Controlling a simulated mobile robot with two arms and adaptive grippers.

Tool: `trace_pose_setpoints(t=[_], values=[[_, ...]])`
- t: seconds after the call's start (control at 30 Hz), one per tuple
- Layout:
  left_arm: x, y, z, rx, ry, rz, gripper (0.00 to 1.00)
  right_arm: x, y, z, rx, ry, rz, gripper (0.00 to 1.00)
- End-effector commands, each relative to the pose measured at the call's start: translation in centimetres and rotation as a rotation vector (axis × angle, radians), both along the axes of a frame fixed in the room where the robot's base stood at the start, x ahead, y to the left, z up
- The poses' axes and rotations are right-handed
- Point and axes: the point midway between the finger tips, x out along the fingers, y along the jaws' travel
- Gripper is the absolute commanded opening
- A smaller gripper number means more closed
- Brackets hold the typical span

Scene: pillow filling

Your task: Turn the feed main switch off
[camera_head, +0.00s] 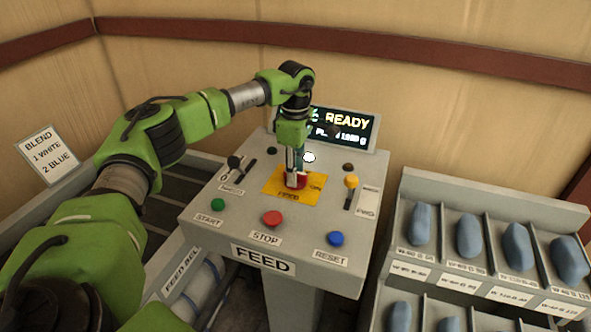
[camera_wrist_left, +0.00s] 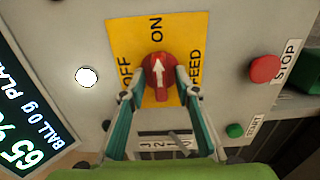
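The feed main switch is a red rotary knob (camera_wrist_left: 158,72) on a yellow plate (camera_wrist_left: 120,35) marked ON, OFF and FEED. Its white arrow points at ON in the left wrist view. The plate also shows on the FEED console (camera_head: 272,186) in the head view, where my gripper hides most of the knob. My left gripper (camera_head: 296,182) reaches down from above onto the knob. In the left wrist view its two fingers (camera_wrist_left: 164,78) lie on either side of the knob and appear to touch it. My right gripper is not in view.
The console carries a green START button (camera_head: 218,205), a red STOP button (camera_head: 272,218), a blue RESET button (camera_head: 336,239), a black-knobbed lever (camera_head: 235,162) and a yellow-knobbed lever (camera_head: 351,182). A display (camera_head: 345,128) reads READY. A rack (camera_head: 480,212) with blue pillows stands at right.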

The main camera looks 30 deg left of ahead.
Motion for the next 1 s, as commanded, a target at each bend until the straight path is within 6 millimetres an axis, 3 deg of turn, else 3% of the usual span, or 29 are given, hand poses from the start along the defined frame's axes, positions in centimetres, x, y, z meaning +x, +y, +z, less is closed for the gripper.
trace_pose_setpoints(t=[0.13, 0.27, 0.67, 1.0], values=[[0.0, 0.0, 0.0, 0.000, 0.000, 0.000, 0.29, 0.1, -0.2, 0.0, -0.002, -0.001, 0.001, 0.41], [0.0, 0.0, 0.0, 0.000, 0.001, 0.000, 0.00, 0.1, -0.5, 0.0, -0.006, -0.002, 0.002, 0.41], [0.0, 0.0, 0.0, 0.000, 0.001, 0.031, 0.00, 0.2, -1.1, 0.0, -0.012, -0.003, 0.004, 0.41], [0.0, 0.0, 0.0, -0.001, 0.002, 0.244, 0.00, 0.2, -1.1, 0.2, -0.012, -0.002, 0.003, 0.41]])
